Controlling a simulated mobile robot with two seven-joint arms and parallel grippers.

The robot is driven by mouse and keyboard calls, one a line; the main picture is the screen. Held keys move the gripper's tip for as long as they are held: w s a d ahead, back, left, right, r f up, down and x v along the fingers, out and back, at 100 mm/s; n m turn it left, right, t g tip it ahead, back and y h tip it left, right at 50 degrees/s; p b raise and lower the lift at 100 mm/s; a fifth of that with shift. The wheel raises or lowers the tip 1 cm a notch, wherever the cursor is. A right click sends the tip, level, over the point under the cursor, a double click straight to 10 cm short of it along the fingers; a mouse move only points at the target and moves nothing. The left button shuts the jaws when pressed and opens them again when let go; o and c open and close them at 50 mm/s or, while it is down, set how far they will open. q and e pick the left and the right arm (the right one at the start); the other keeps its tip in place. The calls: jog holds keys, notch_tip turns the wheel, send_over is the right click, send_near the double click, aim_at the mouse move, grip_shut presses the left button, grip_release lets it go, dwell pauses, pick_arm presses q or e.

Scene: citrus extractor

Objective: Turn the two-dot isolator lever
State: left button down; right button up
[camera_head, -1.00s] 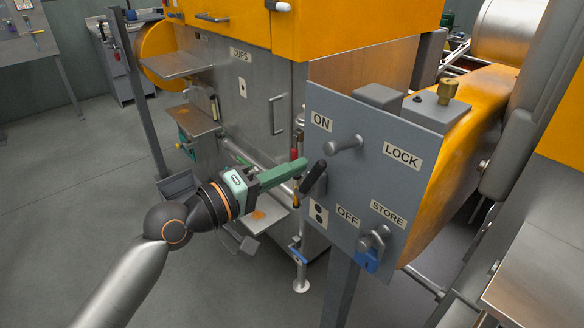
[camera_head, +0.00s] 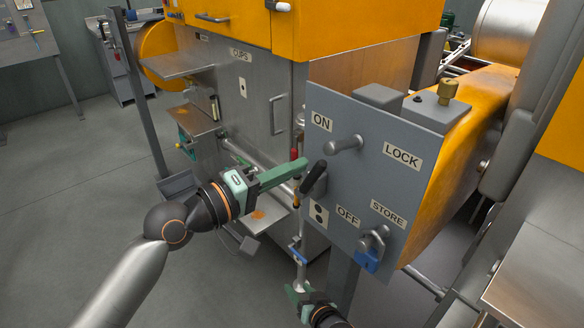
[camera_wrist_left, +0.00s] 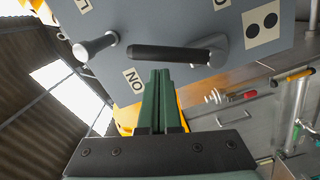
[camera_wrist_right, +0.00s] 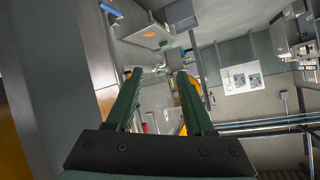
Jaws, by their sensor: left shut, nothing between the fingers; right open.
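The isolator lever (camera_head: 313,177) has a black handle and sits on the grey panel (camera_head: 390,190), above the two-dot label (camera_head: 318,213). My right gripper (camera_head: 292,291) is low, below the panel. The right wrist view shows its fingers (camera_wrist_right: 158,75) apart with nothing between them.
A grey peg (camera_head: 344,144) sticks out of the panel below the ON label (camera_head: 321,121). The orange and steel machine (camera_head: 240,90) stands behind. Open floor (camera_head: 70,220) lies to the left.

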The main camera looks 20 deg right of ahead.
jog(key=w+r+t, duration=0.2)
jog(key=w+r, duration=0.1)
jog(key=r, duration=0.5)
pick_arm(q)
jog(key=shift+s, duration=0.15)
pick_arm(e)
jog(key=s+a+f+n+g, duration=0.1)
jog(key=s+f, duration=0.3)
jog(key=s, duration=0.7)
jog(key=s+a+f+n+g+y, duration=0.1)
jog(key=s+f+n+g, duration=0.3)
jog(key=s, duration=0.7)
jog(key=shift+s+f, duration=0.2)
jog(key=shift+s, duration=0.05)
